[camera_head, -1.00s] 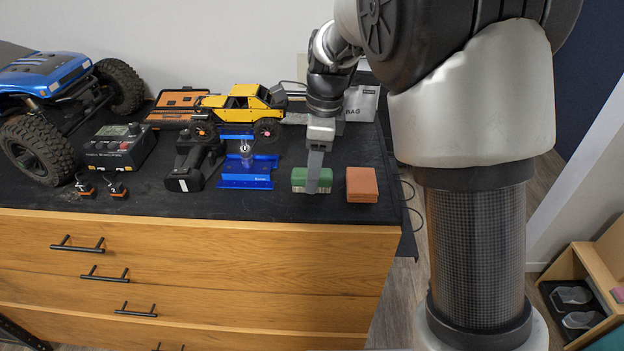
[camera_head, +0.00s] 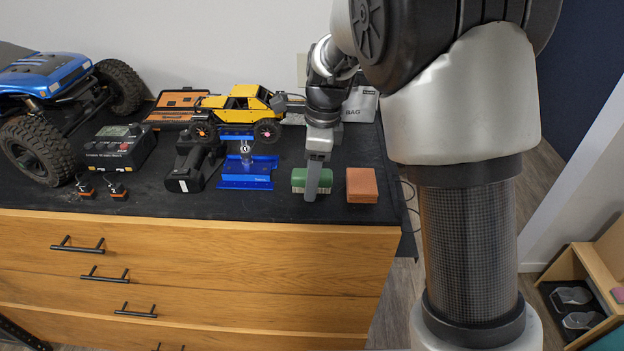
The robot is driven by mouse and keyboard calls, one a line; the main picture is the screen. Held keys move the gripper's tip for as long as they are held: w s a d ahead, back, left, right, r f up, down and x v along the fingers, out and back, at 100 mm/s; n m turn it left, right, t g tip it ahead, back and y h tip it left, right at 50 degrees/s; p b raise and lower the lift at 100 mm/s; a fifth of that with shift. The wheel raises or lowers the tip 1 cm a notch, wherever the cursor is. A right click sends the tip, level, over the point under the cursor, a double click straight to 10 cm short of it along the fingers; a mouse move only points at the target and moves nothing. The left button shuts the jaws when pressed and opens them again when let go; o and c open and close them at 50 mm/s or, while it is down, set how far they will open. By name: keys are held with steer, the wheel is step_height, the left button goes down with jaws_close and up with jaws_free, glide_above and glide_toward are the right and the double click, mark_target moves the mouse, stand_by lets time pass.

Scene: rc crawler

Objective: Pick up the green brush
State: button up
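The green brush (camera_head: 325,180) has a green top and a pale lower part. It lies near the front edge of the black-covered top of the wooden dresser, and my gripper hides part of it. My gripper (camera_head: 312,192) points down at the brush, with a grey finger in front of its middle. The other finger is not visible, so I cannot tell how far the fingers are apart or whether they touch the brush.
An orange-brown block (camera_head: 361,185) sits close to the right of the brush. A blue metal stand (camera_head: 247,172) is to the left, with a black tool (camera_head: 193,163) beside it. A yellow toy crawler (camera_head: 240,108) and a white bag (camera_head: 361,104) are behind. The dresser's front edge (camera_head: 200,217) is near.

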steer(key=c, duration=1.2)
steer(key=shift+o, duration=0.2)
steer(key=shift+r, duration=0.15)
step_height(320, 180, up, 28)
steer(key=p, duration=0.3)
steer(key=shift+r, duration=0.15)
